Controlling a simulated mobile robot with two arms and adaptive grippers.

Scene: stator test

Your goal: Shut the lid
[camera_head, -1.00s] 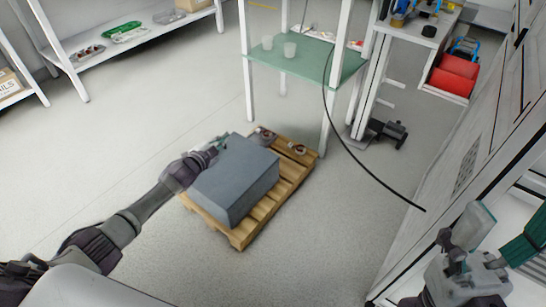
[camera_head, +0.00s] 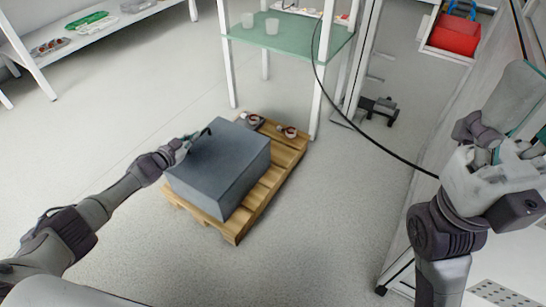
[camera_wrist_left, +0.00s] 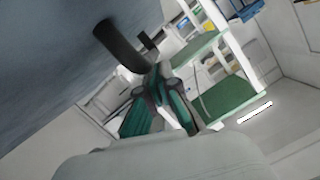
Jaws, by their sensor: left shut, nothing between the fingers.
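A dark grey box (camera_head: 225,165) sits on a wooden pallet (camera_head: 236,228). Its flat top, the lid (camera_head: 222,150), lies level and looks closed, with no gap visible. A dark handle (camera_head: 204,132) stands at the lid's far left edge; the left wrist view shows a dark round bar (camera_wrist_left: 120,47) against the blue-grey surface. My left gripper (camera_head: 186,146) is at that edge beside the handle, its green-grey fingers (camera_wrist_left: 160,95) shut and empty. I cannot tell whether they touch the box. My right gripper (camera_head: 490,135) is raised at the right, away from the box; its fingers are unclear.
Small round parts (camera_head: 289,131) lie on the pallet's far end. A green-topped table (camera_head: 290,38) with cups stands behind it. A black cable (camera_head: 370,137) hangs across the right side. The floor left of the pallet is clear.

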